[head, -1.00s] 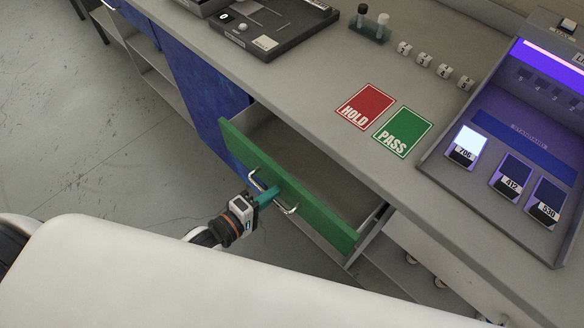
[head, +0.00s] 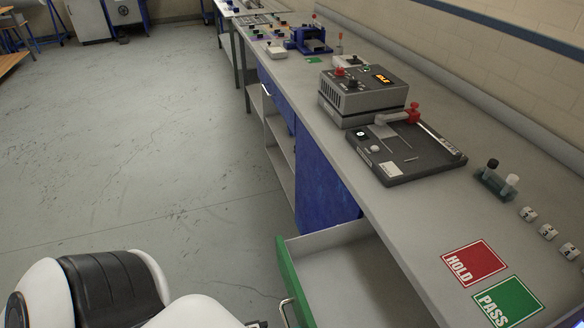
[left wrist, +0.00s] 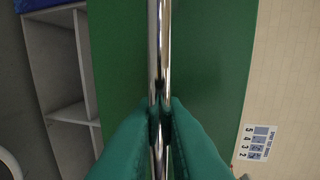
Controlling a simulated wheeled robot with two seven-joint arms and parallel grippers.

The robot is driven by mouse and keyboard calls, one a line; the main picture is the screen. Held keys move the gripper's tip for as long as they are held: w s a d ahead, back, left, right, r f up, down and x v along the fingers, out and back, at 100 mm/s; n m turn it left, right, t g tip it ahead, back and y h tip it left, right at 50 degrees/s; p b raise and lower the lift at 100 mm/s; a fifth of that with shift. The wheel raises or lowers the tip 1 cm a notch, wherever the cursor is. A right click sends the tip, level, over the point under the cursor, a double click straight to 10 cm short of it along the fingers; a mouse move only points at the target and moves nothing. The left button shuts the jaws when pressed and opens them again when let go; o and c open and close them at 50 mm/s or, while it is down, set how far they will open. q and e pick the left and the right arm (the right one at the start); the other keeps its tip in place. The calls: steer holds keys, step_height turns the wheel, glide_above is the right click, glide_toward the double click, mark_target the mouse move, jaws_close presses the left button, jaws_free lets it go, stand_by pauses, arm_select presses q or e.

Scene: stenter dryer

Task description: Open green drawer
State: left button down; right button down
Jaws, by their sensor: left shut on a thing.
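The green drawer front (head: 292,285) is at the bottom centre in the head view. The drawer stands pulled out from under the bench, and its empty-looking grey inside (head: 360,275) shows. Its metal handle (head: 286,312) is partly cut off by the lower edge. In the left wrist view the handle bar (left wrist: 154,45) runs upright in front of the green panel (left wrist: 215,75). My left gripper (left wrist: 160,104), with teal fingers, is shut on this bar. In the head view the gripper is mostly out of frame. My right gripper is not in view.
The grey bench (head: 400,215) holds a red HOLD card (head: 474,263), a green PASS card (head: 508,302), a dark tray device (head: 405,150) and a control box (head: 362,92). A blue cabinet panel (head: 325,185) adjoins the drawer. The floor (head: 150,150) to the left is clear.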

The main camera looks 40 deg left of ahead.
arm_select(q)
steer(key=c, duration=1.8)
jaws_free()
steer(key=b+v, duration=0.1)
steer(key=v, duration=1.1)
